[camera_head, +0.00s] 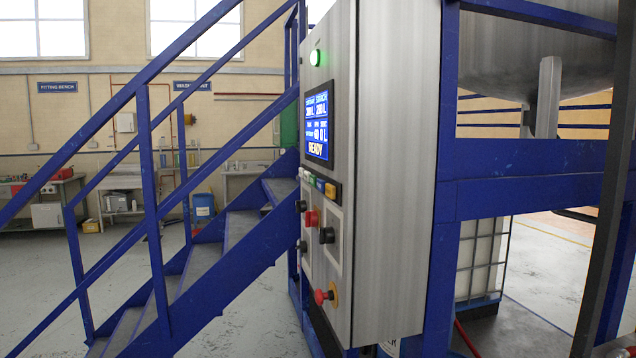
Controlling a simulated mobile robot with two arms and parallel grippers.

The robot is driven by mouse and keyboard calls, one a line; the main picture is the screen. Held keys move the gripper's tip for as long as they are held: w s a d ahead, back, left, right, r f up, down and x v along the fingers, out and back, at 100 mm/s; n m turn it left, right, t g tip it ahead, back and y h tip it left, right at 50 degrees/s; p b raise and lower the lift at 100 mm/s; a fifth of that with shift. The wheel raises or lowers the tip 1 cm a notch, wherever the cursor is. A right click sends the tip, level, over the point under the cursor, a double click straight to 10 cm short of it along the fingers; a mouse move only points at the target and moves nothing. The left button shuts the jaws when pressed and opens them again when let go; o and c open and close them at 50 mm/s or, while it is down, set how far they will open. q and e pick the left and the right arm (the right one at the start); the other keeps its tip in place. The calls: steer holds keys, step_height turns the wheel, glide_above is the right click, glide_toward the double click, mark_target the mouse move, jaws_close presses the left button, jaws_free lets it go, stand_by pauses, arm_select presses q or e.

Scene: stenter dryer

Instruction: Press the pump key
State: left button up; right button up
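A steel control cabinet (395,170) stands in the middle, seen at a steep angle. Its front face, turned to the left, has a row of small keys below the screen: pale keys at the far end, then a green key (312,180), a blue key (320,185) and a yellow key (331,191) nearest me. Any key labels are too small to read, so I cannot tell which is the pump key. The lit blue screen (317,122) shows figures in litres and "READY". A green lamp (315,57) is lit above it. Neither gripper is in view.
Below the keys are black knobs (327,235), a red button (312,218) and a red-and-yellow emergency stop (327,294). Blue stairs with a handrail (150,210) rise close left of the cabinet. A blue frame (530,165) stands at right. Grey floor (250,310) is open in front.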

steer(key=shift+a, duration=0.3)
